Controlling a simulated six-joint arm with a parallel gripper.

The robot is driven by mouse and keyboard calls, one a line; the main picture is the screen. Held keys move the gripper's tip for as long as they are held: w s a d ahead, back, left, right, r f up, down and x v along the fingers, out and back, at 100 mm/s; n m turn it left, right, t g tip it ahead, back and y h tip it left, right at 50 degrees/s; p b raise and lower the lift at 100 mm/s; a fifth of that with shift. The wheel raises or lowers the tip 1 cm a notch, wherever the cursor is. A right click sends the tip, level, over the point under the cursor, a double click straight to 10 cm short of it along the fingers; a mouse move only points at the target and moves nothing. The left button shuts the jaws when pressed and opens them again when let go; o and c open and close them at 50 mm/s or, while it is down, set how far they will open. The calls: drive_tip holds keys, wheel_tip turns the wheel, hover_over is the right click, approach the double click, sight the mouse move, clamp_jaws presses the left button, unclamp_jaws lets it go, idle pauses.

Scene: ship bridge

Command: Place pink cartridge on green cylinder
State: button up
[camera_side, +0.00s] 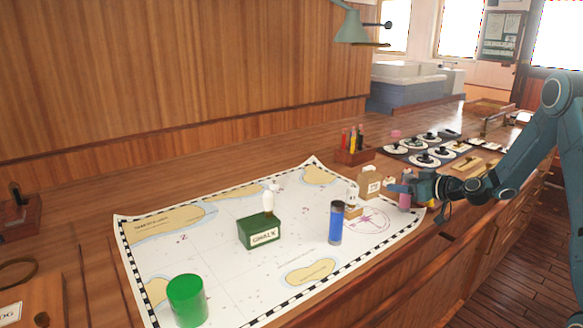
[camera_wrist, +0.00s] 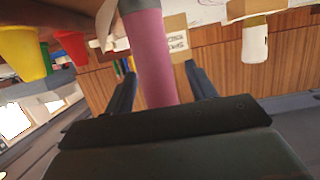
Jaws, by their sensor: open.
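The pink cartridge (camera_side: 405,201) stands at the right end of the chart, partly hidden by my gripper (camera_side: 402,188) in the side view. In the wrist view the pink cartridge (camera_wrist: 152,58), with a grey end, lies between the two dark fingers of my gripper (camera_wrist: 160,70). The fingers are open, one on each side of it, with a visible gap on the right; whether the left finger touches is unclear. The green cylinder (camera_side: 187,302) stands upright at the chart's near left, far from my gripper. Nothing is on its top.
A blue cartridge (camera_side: 336,225) and a green chalk box (camera_side: 259,233) with a white-topped object stand between my gripper and the green cylinder. A tan box (camera_side: 368,182) is just behind my gripper. A pencil holder (camera_side: 353,155) stands behind the chart (camera_side: 220,262).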

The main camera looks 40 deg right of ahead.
drive_tip(key=shift+w, duration=0.2)
drive_tip(key=shift+c, duration=0.3)
drive_tip(key=c, duration=1.2)
clamp_jaws()
wheel_tip(320, 180, up, 20)
